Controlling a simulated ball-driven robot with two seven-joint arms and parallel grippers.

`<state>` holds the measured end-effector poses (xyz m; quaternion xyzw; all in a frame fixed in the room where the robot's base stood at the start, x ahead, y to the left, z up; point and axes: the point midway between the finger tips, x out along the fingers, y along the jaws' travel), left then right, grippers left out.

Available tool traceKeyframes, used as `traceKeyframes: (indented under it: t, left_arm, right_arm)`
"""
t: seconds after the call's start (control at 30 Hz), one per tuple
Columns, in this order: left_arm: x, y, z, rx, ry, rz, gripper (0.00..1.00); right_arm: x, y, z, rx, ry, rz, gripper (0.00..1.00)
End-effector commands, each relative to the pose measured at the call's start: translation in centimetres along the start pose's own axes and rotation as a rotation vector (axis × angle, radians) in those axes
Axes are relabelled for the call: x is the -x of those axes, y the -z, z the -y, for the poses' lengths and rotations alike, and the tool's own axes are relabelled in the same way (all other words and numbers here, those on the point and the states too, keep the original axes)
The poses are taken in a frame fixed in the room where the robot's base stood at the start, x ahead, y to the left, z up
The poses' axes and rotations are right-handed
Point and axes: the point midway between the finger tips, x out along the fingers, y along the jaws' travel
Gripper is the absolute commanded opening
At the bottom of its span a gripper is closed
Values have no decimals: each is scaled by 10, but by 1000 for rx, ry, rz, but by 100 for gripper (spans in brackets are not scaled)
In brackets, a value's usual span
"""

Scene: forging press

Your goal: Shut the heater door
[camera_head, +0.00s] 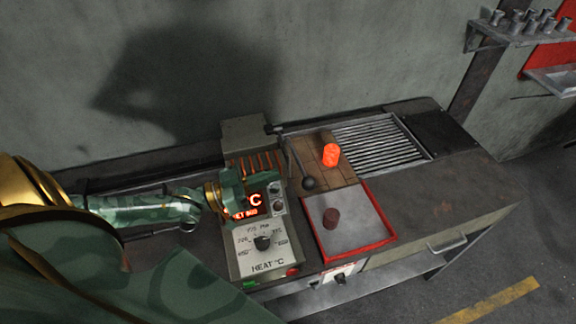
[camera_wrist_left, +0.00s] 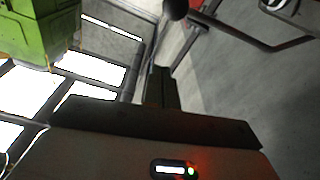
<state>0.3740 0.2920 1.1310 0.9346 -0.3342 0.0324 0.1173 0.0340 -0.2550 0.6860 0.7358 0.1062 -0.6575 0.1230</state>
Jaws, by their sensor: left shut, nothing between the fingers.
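The heater (camera_head: 245,132) is a grey-green box with glowing orange bars below its top, behind a control panel (camera_head: 262,248) with a dial and a lit red readout. A lever with a black ball knob (camera_head: 308,183) stands at the heater's right side; a dark ball also shows at the top of the left wrist view (camera_wrist_left: 175,8). I cannot tell clearly which part is the door, or how far open it is. My left gripper (camera_head: 272,176) is shut and empty, over the heater front, left of the knob. Its dark fingers show together in the left wrist view (camera_wrist_left: 160,88). My right gripper is not in view.
A glowing orange billet (camera_head: 331,154) stands on brick (camera_head: 340,178) right of the lever. A red-rimmed plate (camera_head: 378,243) holds a dark cylinder (camera_head: 331,217). A slatted grate (camera_head: 375,142) lies behind. The bench top (camera_head: 440,190) at right is clear. A wall shelf (camera_head: 520,38) holds several small cylinders.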

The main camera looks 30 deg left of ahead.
Motion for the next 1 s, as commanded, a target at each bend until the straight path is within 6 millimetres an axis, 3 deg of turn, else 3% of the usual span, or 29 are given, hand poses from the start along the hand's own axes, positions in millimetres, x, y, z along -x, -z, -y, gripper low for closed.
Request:
traceKeyframes:
  t: [0.1,0.2,0.3,0.43,0.57,0.77,1.0]
  left_arm:
    - [15,3,-6,18,11,13,0]
    - [23,32,-22,-41,12,26,0]
    - [27,46,-31,-165,-15,117,0]
    - [28,44,-21,-282,-13,224,0]
    - [24,34,-16,-277,-1,276,0]
    - [-3,29,-15,-268,0,271,0]
    - [-54,16,-14,-267,0,270,0]
  right_arm:
    - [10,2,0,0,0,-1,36]
    - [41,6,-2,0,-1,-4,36]
    - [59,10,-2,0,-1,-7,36]
    - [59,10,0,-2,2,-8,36]
    - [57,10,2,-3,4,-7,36]
    - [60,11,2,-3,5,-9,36]
    - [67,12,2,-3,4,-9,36]
